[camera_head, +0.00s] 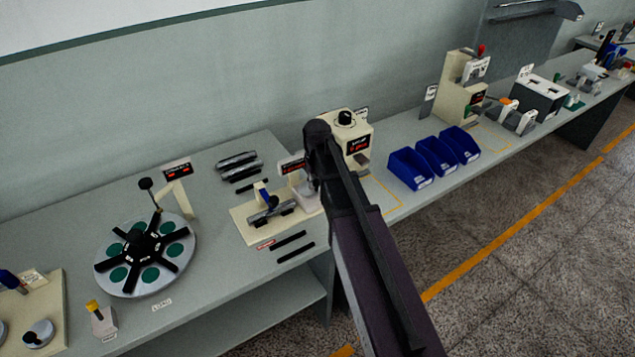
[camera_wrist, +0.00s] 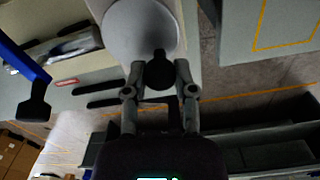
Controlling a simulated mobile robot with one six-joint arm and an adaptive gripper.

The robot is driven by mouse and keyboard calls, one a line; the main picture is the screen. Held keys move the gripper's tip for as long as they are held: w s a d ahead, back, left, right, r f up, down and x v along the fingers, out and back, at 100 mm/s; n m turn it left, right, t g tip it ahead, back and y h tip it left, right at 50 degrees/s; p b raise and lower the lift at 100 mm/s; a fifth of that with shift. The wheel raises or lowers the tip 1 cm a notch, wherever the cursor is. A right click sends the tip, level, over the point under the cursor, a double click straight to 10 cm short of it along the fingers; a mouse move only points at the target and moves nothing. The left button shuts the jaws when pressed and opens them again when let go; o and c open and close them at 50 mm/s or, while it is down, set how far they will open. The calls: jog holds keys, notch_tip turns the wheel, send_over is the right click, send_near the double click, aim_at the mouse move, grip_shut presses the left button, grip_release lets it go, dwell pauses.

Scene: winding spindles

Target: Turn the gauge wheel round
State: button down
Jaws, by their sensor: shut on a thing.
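In the wrist view a pale round wheel (camera_wrist: 140,30), which I take to be the gauge wheel, fills the top middle. A dark knob (camera_wrist: 158,66) sits at its lower edge. My gripper (camera_wrist: 159,80) is shut on this knob, with one finger on each side of it. In the head view a pale part of the wheel (camera_head: 305,196) shows at the middle station, beside a small red display (camera_head: 293,167). My arm hides the rest of it and my fingers there.
A blue-handled lever device (camera_head: 268,208) stands just left of the wheel on a cream base. A cream box with a black dial (camera_head: 357,135) is close on the right, then blue bins (camera_head: 410,168). A disc with green spots (camera_head: 146,255) lies further left.

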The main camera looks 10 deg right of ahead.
jog(key=shift+c, duration=2.1)
grip_release()
jog(key=shift+d, duration=0.1)
